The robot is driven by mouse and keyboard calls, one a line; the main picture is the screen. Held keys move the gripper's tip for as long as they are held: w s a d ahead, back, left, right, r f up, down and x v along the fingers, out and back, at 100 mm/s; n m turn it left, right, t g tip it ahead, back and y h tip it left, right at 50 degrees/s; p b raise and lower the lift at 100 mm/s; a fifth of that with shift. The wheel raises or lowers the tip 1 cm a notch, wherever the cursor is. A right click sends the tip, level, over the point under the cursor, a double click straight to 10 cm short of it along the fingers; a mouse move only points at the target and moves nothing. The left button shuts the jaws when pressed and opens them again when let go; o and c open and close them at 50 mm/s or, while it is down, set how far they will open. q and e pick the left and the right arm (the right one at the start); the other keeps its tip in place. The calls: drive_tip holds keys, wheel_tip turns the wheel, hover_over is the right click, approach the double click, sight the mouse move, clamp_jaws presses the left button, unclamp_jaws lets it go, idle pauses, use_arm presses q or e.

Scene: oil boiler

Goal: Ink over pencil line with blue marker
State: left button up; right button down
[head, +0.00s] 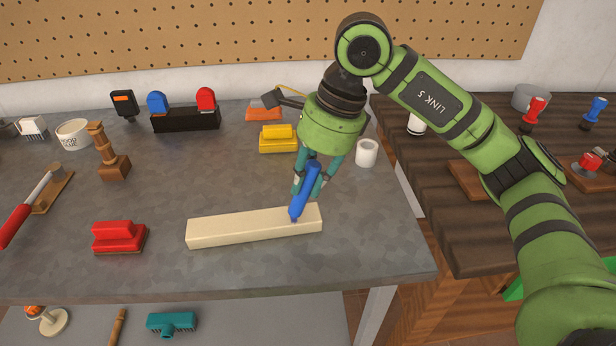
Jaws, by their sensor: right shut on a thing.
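A blue marker (306,190) is held tilted in my right gripper (309,187), which is shut on it. The marker's lower end is at the right part of a long cream-coloured block (240,228). Whether the tip touches the block or hovers just above it I cannot tell. The block lies on the grey table near its front edge. No pencil line can be made out on the block at this size. My left gripper is not in view.
A red brush-like block (118,236) lies left of the cream block. Yellow (279,140) and orange (263,112) ones stand behind. A white cup (366,152) is right of my gripper. A black holder (186,119) stands at the back.

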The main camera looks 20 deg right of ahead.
wheel_tip(320, 180, up, 7)
drive_tip(key=p, duration=0.4)
drive_tip(key=shift+f, duration=0.2)
drive_tip(key=shift+f, duration=0.1)
